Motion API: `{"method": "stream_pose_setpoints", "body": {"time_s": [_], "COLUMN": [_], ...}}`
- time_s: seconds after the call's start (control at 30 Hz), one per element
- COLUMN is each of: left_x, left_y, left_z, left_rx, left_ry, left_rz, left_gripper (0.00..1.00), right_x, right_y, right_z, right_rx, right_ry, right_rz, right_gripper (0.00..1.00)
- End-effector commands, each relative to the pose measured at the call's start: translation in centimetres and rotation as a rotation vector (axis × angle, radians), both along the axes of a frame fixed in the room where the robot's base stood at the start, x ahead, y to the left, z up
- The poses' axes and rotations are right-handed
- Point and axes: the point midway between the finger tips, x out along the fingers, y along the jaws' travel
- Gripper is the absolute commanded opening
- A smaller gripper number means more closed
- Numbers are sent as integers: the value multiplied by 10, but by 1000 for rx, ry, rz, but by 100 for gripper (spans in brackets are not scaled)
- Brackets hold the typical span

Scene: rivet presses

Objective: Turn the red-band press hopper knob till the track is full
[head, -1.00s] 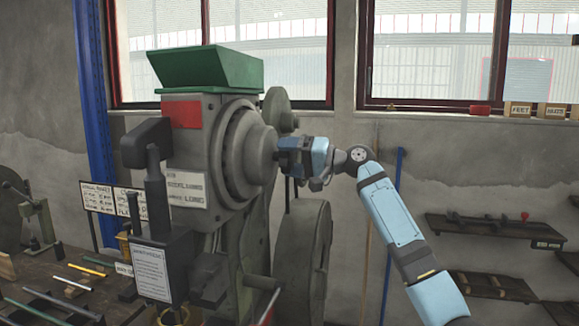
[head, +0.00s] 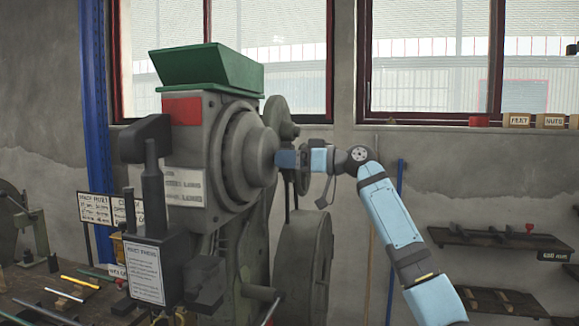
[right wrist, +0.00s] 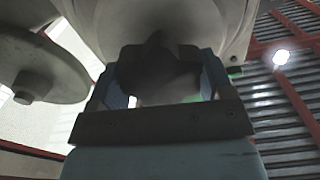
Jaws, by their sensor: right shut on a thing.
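The press with the red band (head: 181,111) stands left of centre in the head view, with a green hopper (head: 208,68) on top. Its round grey drum (head: 258,155) faces right. My right gripper (head: 286,159) reaches in from the right at the drum's centre. In the right wrist view a dark knob (right wrist: 158,75) sits between the two blue fingers, and the gripper is shut on it. In the head view the fingers hide the knob. I cannot make out the track or its fill. My left gripper is not in view.
A bench (head: 30,285) with rods and tools lies at lower left, with small signs (head: 95,208) behind it. A large grey wheel (head: 303,260) stands below my right wrist. Wall shelves (head: 495,240) are at right. A blue pole (head: 395,240) leans on the wall behind my arm.

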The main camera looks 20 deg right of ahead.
Motion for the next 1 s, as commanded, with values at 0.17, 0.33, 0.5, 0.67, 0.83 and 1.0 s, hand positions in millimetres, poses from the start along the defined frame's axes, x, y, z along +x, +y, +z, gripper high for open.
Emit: {"method": "stream_pose_setpoints", "body": {"time_s": [0.17, 0.33, 0.5, 0.67, 0.83, 1.0], "left_x": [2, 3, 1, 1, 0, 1], "left_y": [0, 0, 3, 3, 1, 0], "left_z": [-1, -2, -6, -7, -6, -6], "left_rx": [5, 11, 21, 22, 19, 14], "left_ry": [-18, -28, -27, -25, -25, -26], "left_rz": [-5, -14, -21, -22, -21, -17], "left_gripper": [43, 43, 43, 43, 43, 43], "right_x": [0, 1, 1, 1, 1, 1], "right_y": [1, 1, 1, 1, 1, 1], "right_z": [-4, -4, -4, -3, -3, -3], "right_rx": [-80, -139, -178, -199, -207, -207], "right_ry": [-112, -199, -257, -287, -298, -298], "right_rz": [2, 2, 2, 3, 3, 3], "right_gripper": [50, 50, 50, 50, 50, 50]}}
